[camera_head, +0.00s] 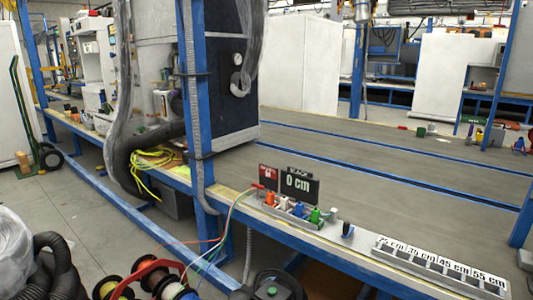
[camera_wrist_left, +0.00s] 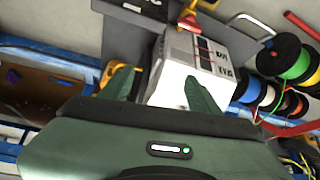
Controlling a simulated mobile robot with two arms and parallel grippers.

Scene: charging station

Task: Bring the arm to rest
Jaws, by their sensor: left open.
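My left gripper (camera_wrist_left: 157,76) shows in the left wrist view with its two green fingers spread apart. I see nothing held between them. A grey and white box with dark markings (camera_wrist_left: 178,70) lies beyond the fingertips; how far off it is I cannot tell. The head view shows neither of my arms. My right gripper is in neither view.
In the head view, a bench has a 0 cm sign (camera_head: 299,185), small coloured connectors (camera_head: 298,210) and a labelled grey rack (camera_head: 440,268). A blue post (camera_head: 197,110) stands left of them. Cable spools (camera_head: 150,280) are at the bottom; spools (camera_wrist_left: 285,75) also show in the wrist view.

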